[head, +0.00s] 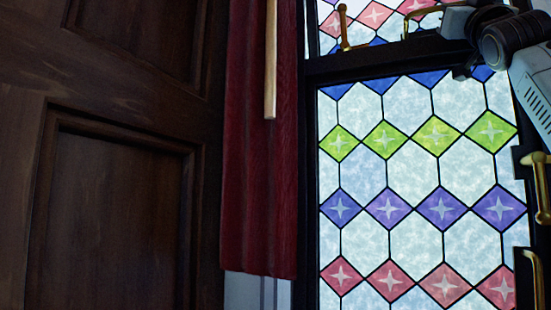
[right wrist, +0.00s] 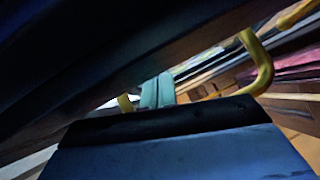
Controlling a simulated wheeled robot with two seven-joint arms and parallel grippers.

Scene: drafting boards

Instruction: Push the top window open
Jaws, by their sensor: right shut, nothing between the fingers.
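The top window (head: 374,14) shows only as a strip at the upper edge of the head view, with pink and blue diamonds above a black crossbar. Its lower frame carries brass handles, one at the left (head: 345,28) and one further right (head: 408,22). My right gripper (head: 459,20) is up at this frame, beside the right-hand handle; its fingertips are hard to make out. In the right wrist view the gripper (right wrist: 165,130) fills the lower middle, shut and empty, and a yellow handle (right wrist: 262,68) shows behind it, partly covered. Whether they touch I cannot tell. My left gripper is out of view.
The lower stained-glass window (head: 415,170) fills the middle right, with brass handles (head: 543,190) on the dark frame at its right edge. A red curtain (head: 258,180) and a pale wooden rod (head: 270,70) hang left of it. Dark wood panelling (head: 110,200) fills the left.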

